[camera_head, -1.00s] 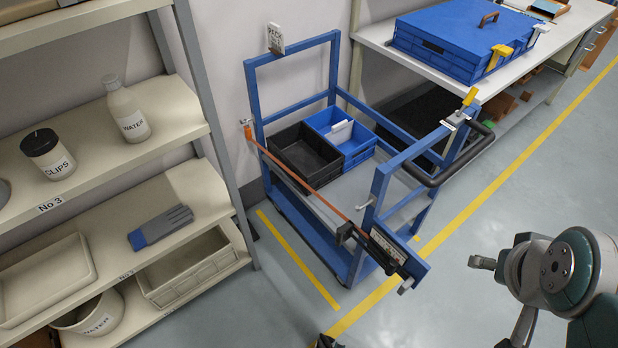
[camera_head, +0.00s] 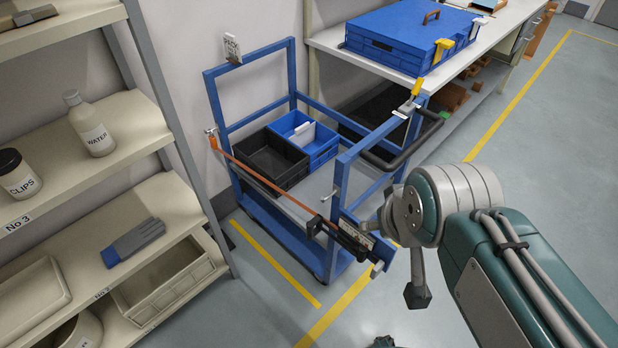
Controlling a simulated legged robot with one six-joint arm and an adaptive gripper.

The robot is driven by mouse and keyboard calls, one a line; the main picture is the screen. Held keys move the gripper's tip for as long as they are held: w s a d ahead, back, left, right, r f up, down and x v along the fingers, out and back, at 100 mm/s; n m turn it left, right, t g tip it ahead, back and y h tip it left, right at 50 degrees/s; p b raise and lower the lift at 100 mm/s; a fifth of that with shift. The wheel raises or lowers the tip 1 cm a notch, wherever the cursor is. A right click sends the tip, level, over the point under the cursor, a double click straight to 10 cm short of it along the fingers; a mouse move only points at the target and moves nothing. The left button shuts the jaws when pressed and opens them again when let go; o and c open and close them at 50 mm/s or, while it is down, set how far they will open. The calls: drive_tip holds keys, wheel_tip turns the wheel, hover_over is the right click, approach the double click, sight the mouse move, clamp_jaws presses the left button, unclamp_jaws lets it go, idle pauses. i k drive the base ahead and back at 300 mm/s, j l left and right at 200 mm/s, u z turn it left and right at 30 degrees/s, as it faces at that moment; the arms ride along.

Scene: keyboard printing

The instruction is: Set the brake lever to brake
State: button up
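A small lever with a yellow handle (camera_head: 417,87) stands on a plate at the top of the right post of the blue cart (camera_head: 345,185); it looks like the brake lever. The handle is upright with a slight tilt. A small label lies beside its base, too small to read. My gripper (camera_head: 394,258) is at the cart's front right corner, lower in the picture than the lever and apart from it. One dark finger hangs down, and the other side overlaps the cart's front bar. The fingers look spread, with nothing seen between them.
An orange strap (camera_head: 270,182) crosses the cart's front to a black latch (camera_head: 350,238). Black (camera_head: 271,160) and blue (camera_head: 303,139) bins sit on the cart. A black handle (camera_head: 408,152) juts from its right side. A shelf (camera_head: 150,130) stands left, a bench (camera_head: 325,42) behind. Floor at right is clear.

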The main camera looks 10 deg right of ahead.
sight(418, 83)
drive_tip(key=i+l, duration=0.25)
drive_tip(key=l, duration=0.15)
drive_tip(key=i+l, duration=0.2)
drive_tip(key=l, duration=0.2)
drive_tip(key=i+l, duration=0.25)
drive_tip(key=l, duration=0.15)
drive_tip(key=i+l, duration=0.2)
drive_tip(key=l, duration=0.2)
drive_tip(key=u, duration=0.05)
